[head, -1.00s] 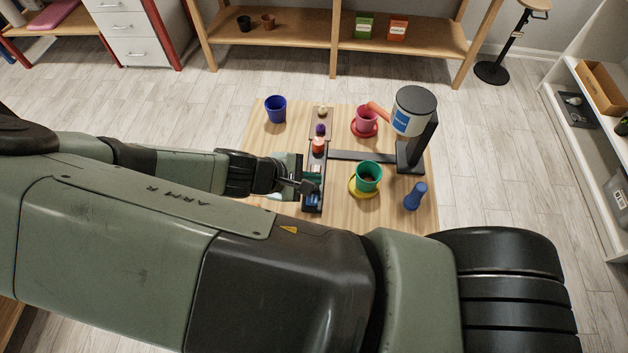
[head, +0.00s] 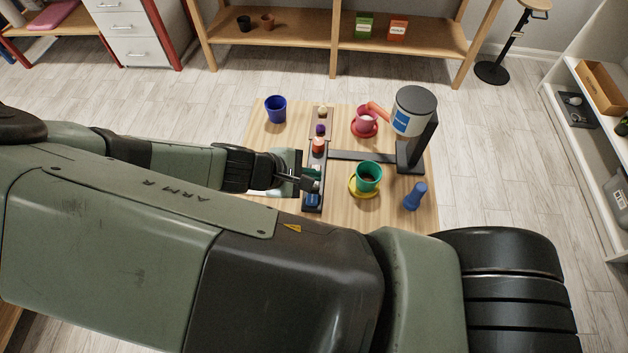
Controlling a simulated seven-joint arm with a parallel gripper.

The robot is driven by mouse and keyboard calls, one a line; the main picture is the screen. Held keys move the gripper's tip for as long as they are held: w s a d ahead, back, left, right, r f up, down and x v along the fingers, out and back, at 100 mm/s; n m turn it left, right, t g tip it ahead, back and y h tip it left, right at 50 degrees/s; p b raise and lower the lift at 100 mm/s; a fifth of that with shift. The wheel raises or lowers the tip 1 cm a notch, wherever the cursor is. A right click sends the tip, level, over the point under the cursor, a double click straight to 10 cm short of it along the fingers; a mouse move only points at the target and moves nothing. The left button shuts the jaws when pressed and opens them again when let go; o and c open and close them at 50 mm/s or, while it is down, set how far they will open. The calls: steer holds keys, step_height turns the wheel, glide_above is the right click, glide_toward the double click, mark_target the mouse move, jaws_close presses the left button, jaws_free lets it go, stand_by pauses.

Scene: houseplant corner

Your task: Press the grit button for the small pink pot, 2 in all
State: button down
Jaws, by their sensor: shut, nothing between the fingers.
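The small pink pot (head: 364,127) stands on a red saucer (head: 376,131) under the orange spout (head: 379,110) of a dispenser (head: 414,100). A pale patch shows inside the pot. A dark button strip (head: 308,208) runs down the middle of the board, with a cream knob (head: 322,111), a purple one (head: 320,129), an orange-red one (head: 318,145) and a blue block (head: 312,200) at its near end. Which one is for grit cannot be read. My gripper (head: 314,184) is shut and empty over the strip's near part, hiding some of it.
A green pot (head: 369,178) on a yellow saucer (head: 353,190) and a blue bottle-shaped thing (head: 415,197) stand at the near right. A blue pot (head: 276,110) stands at the far left of the wooden board (head: 262,141). My arm covers the foreground.

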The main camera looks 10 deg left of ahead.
steer(key=shift+r, duration=2.55)
stand_by(0.9)
steer(key=shift+r, duration=1.9)
steer(key=shift+f, duration=0.1)
steer(key=shift+f, duration=4.35)
steer(key=shift+f, duration=0.4)
steer(key=shift+f, duration=0.15)
